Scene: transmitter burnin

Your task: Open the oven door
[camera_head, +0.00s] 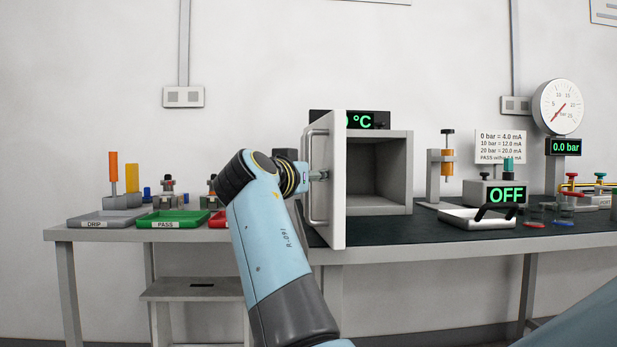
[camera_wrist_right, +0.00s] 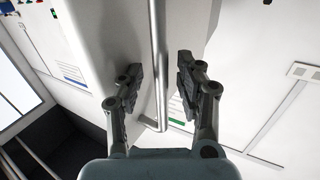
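The oven (camera_head: 409,172) stands on the bench with its front opening uncovered, and its chamber looks empty. The oven door (camera_head: 338,190) is swung out toward me, roughly square to the opening. Its long upright handle (camera_head: 311,205) is on the side facing left. My right gripper (camera_head: 322,175) is at the handle, partly hidden by its own wrist. In the right wrist view, the gripper (camera_wrist_right: 158,88) has its fingers apart, one on each side of the handle bar (camera_wrist_right: 158,50), with gaps visible. My left gripper is not in view.
Left of the door are a grey DRIP tray (camera_head: 100,225), a green PASS tray (camera_head: 172,228) and part of a red tray (camera_head: 217,225). Right of the oven are a white tray (camera_head: 478,225), an OFF display (camera_head: 507,195) and a round gauge (camera_head: 561,104).

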